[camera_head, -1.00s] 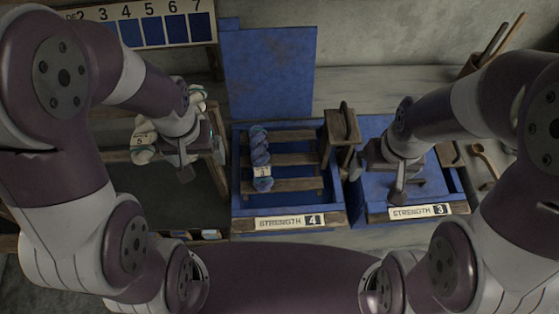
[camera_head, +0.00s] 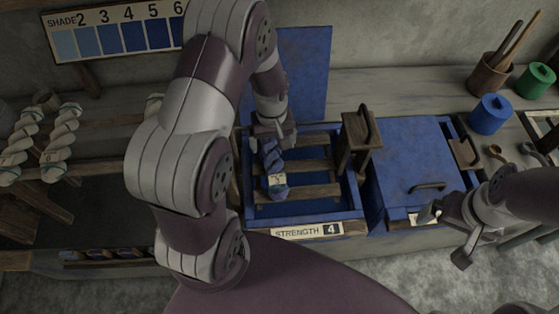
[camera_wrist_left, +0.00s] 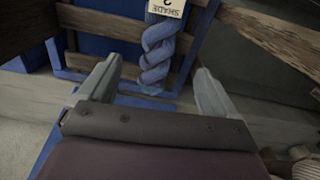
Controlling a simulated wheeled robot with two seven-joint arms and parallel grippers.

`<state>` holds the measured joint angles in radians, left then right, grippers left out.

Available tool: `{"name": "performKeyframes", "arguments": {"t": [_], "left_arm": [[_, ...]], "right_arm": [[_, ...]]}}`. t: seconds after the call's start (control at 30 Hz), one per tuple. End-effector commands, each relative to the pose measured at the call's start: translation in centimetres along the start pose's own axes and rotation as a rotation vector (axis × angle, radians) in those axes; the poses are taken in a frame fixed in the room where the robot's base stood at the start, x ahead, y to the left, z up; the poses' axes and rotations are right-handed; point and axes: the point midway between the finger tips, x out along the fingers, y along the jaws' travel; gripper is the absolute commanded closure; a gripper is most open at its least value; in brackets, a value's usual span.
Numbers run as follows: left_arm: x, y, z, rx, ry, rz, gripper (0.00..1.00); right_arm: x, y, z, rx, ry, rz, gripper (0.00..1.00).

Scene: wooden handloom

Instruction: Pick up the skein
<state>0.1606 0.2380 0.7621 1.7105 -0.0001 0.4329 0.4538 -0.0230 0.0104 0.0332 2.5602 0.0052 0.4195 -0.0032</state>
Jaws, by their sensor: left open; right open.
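A twisted blue skein (camera_head: 273,158) with a pale tag (camera_head: 276,180) lies on the wooden slats (camera_head: 309,165) over the open blue vat (camera_head: 355,200) labelled STRENGTH 4. My left gripper (camera_head: 273,137) is open over the skein's far end and partly hides it. In the left wrist view, the skein (camera_wrist_left: 158,50) shows between and ahead of the open left fingers (camera_wrist_left: 155,78), its tag reading SHADE at the top edge. I see no finger touching it. My right gripper (camera_head: 448,232) is open and empty, by the front of the right-hand blue vat.
The right-hand blue vat has a closed lid (camera_head: 415,160) with a handle. A small wooden stand (camera_head: 360,140) sits between the vats. White skeins (camera_head: 60,142) hang on a rack at left. Blue (camera_head: 490,115) and green (camera_head: 534,82) pots stand at back right.

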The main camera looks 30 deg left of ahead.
Motion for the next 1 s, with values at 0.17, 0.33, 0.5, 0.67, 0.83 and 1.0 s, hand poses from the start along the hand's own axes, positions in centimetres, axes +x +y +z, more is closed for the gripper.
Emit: {"name": "performKeyframes", "arguments": {"t": [0.17, 0.33, 0.5, 0.67, 0.83, 1.0], "left_arm": [[3.5, 0.0, 0.1, 0.002, -0.002, -0.001, 0.08], [5.6, 0.1, 0.2, 0.003, -0.003, -0.001, 0.08], [8.7, 0.2, 0.3, 0.003, -0.001, -0.001, 0.08], [9.5, 0.3, 0.2, 0.003, 0.003, 0.001, 0.08], [9.5, 0.3, 0.2, 0.003, 0.002, 0.001, 0.22], [9.5, 0.2, 0.2, 0.003, 0.002, 0.001, 0.74]], "right_arm": [[-0.2, 0.0, 0.0, 0.000, 0.000, 0.000, 0.00], [-0.7, 0.0, -0.1, 0.000, 0.000, 0.000, 0.00], [-1.0, 0.0, -0.1, 0.000, 0.000, 0.000, 0.00], [-1.0, 0.0, -0.1, 0.000, 0.000, 0.000, 0.00], [-1.0, 0.0, -0.1, 0.000, 0.000, 0.000, 0.00], [-1.0, 0.0, -0.1, 0.000, 0.000, 0.000, 0.00]]}}
